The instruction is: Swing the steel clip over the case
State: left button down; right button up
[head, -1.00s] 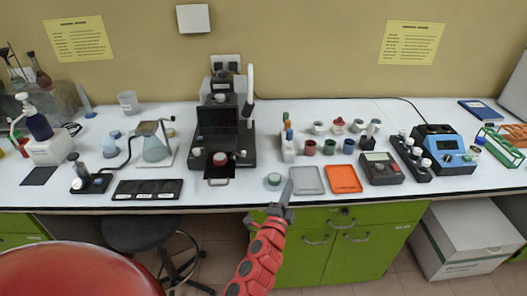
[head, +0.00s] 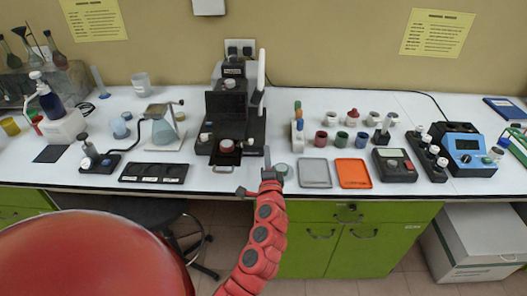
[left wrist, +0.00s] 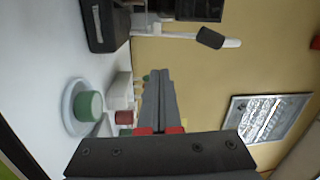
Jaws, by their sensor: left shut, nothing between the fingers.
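I cannot make out the steel clip or tell which item is the case. A black microscope-like instrument (head: 234,112) stands at the bench's middle. My left gripper (head: 267,156) is at the bench's front edge, right of that tray, pointing up the picture. Its fingers are together and empty, also in the left wrist view (left wrist: 159,98). A green round piece (head: 283,169) sits just right of the gripper; it shows on a pale dish (left wrist: 71,108) in the wrist view. My right gripper is not in view.
A grey tray (head: 315,173) and an orange tray (head: 353,173) lie right of the gripper. Several small jars (head: 341,139) stand behind them. A black slotted plate (head: 153,173) lies left of the instrument. A white lever (head: 261,75) rises at the instrument's right.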

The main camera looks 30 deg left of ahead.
aim_at(245, 143)
pick_arm(q)
jog(key=w+a+p, duration=0.2)
jog(key=a+p, duration=0.1)
jog(key=a, duration=0.3)
jog(key=shift+w, duration=0.35)
jog(key=shift+r, duration=0.1)
jog(key=shift+s+d, duration=0.1)
jog(key=shift+d, duration=0.05)
jog(key=shift+s+m+t+h+p, duration=0.15)
jog(key=shift+m+t+h+p, duration=0.3)
jog(key=shift+h, duration=0.25)
